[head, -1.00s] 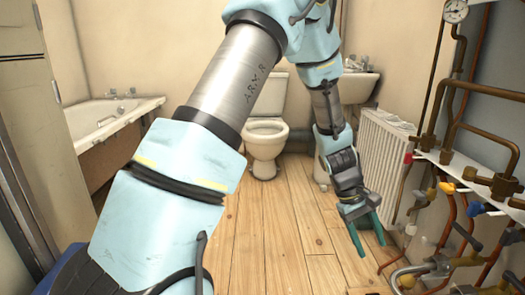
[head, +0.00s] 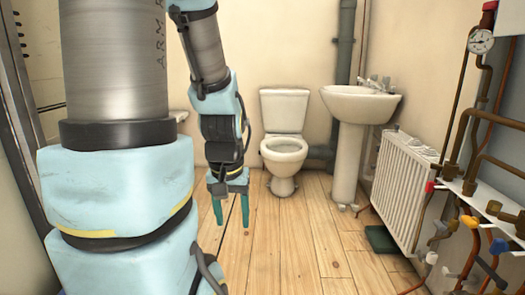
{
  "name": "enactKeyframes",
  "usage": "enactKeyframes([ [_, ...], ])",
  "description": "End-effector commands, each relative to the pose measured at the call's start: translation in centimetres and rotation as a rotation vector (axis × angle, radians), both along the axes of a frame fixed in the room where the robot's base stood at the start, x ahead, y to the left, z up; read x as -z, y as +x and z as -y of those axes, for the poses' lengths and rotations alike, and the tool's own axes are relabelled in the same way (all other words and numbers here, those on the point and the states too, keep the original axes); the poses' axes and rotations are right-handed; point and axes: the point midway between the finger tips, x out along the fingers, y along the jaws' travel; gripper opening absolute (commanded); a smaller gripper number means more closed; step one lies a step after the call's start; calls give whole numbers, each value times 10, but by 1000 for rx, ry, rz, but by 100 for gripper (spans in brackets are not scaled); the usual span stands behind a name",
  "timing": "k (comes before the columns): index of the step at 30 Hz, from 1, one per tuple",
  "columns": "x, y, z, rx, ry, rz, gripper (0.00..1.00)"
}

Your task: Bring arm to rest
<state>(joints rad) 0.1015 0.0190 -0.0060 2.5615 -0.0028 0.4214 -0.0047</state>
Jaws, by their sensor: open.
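My arm stands upright at the left of the head view, its upper link rising out of the picture and its forearm hanging down beside it. My gripper (head: 231,212) points downward with its two green fingers apart. It is open, with nothing between the fingers. In the picture it lies to the left of the toilet, against the wooden floor (head: 290,240).
A white toilet (head: 284,148) and a pedestal sink (head: 358,106) stand at the back. A white radiator (head: 404,190), a dark green object (head: 381,239) on the floor and a pipe panel (head: 480,195) with valves and a gauge (head: 481,41) are at the right. The middle floor is clear.

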Motion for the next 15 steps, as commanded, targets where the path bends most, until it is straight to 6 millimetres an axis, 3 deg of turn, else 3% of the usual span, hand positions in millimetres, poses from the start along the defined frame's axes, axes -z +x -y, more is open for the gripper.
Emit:
enactKeyframes([
  [1,-23,0,0,0,0,0,59],
  [15,-166,0,1,-1,-1,-1,59],
])
